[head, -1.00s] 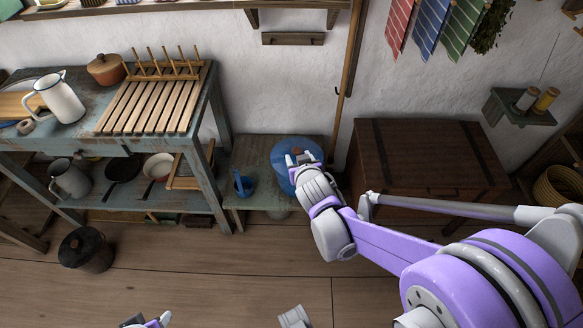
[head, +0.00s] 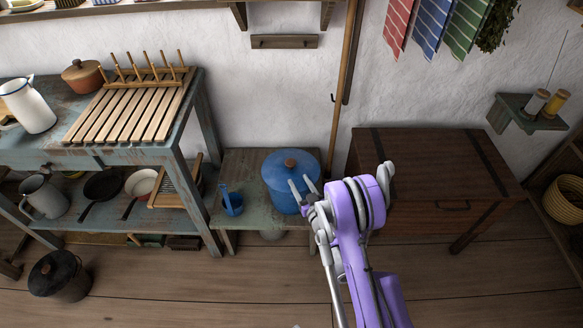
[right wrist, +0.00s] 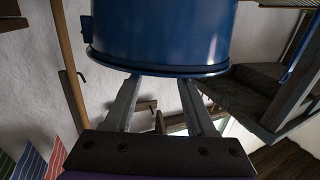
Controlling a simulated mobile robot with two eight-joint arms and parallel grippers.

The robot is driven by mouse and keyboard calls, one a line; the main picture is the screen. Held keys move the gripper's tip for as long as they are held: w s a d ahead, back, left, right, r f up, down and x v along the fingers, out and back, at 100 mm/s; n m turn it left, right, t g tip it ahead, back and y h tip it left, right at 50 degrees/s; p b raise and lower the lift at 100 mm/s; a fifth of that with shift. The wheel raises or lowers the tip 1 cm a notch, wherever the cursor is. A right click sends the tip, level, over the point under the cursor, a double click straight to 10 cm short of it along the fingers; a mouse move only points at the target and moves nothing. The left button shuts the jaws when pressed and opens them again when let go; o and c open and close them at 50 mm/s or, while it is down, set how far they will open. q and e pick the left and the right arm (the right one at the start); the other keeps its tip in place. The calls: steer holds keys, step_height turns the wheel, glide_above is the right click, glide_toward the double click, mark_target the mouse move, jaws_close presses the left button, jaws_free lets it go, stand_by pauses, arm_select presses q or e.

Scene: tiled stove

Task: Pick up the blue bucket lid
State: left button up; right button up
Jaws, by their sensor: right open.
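The blue bucket lid (head: 274,167), round with a brown knob (head: 290,163), sits on the blue bucket (head: 279,197) on a low bench. My right gripper (head: 301,185) is open and empty. Its fingers overlap the front right of the bucket in the head view, near the lid's front edge. In the right wrist view, which is turned upside down, the bucket (right wrist: 160,30) fills the top and the fingertips (right wrist: 160,80) point at its dark-edged rim. The knob is hidden there. Whether the fingertips touch the rim, I cannot tell. My left gripper is out of view.
A small blue pot (head: 232,204) stands left of the bucket on the low bench (head: 240,165). A worktable (head: 60,150) with a slatted rack is further left. A wooden chest (head: 435,165) stands right. A pole (head: 341,90) leans on the wall behind. Floor in front is open.

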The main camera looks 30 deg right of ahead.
mark_target(291, 166)
steer(key=w, duration=0.3)
steer(key=shift+d, duration=0.2)
steer(key=w, duration=0.3)
steer(key=w+d, duration=0.1)
steer(key=w, duration=0.1)
steer(key=shift+w, duration=0.35)
steer(key=shift+c, duration=0.2)
jaws_close()
